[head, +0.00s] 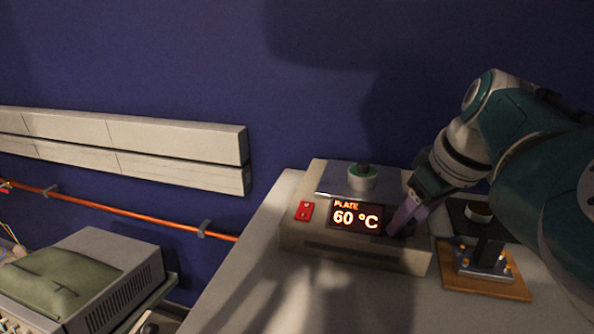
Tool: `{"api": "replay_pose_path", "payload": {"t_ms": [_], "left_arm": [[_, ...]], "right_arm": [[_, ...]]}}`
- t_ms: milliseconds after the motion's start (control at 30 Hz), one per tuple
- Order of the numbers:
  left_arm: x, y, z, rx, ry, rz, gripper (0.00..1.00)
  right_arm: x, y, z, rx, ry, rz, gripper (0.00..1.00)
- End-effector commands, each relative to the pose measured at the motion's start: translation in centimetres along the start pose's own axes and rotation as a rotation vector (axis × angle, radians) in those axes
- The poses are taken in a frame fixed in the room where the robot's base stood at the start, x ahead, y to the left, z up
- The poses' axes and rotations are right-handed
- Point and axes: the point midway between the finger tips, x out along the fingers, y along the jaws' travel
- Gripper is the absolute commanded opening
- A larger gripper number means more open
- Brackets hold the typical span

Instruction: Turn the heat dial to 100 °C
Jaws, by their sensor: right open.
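A beige hot plate device (318,238) stands on a light bench. Its display (355,216) reads "PLATE 60 °C" in orange. My right gripper (403,218) comes in from the right, with its purple-tinted fingers at the right end of the device's front, right of the display. A dark part, seemingly the heat dial (405,230), shows at the fingertips. It is mostly hidden, and I cannot tell whether the fingers touch it. The gripper is open. My left gripper is not in view.
A white container with a green and dark top (362,178) stands on the plate. A red switch (304,210) is left of the display. A wooden-based stand (485,283) is close on the right. A grey box with a green pad (85,275) is at lower left. The bench front (290,300) is clear.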

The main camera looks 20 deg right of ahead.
Motion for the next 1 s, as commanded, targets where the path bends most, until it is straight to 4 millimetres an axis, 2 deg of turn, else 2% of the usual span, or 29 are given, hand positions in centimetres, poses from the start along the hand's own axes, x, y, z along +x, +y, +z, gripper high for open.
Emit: {"api": "replay_pose_path", "payload": {"t_ms": [200,667,1000], "left_arm": [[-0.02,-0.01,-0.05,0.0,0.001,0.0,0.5],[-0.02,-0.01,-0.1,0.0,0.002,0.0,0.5],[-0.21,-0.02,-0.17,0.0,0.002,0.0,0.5]], "right_arm": [[-0.03,0.03,-0.02,0.001,0.0,0.001,0.51],[-0.04,0.02,0.0,0.0,0.0,0.001,0.0],[-0.1,-0.02,-0.02,0.014,-0.001,0.006,0.0]]}}
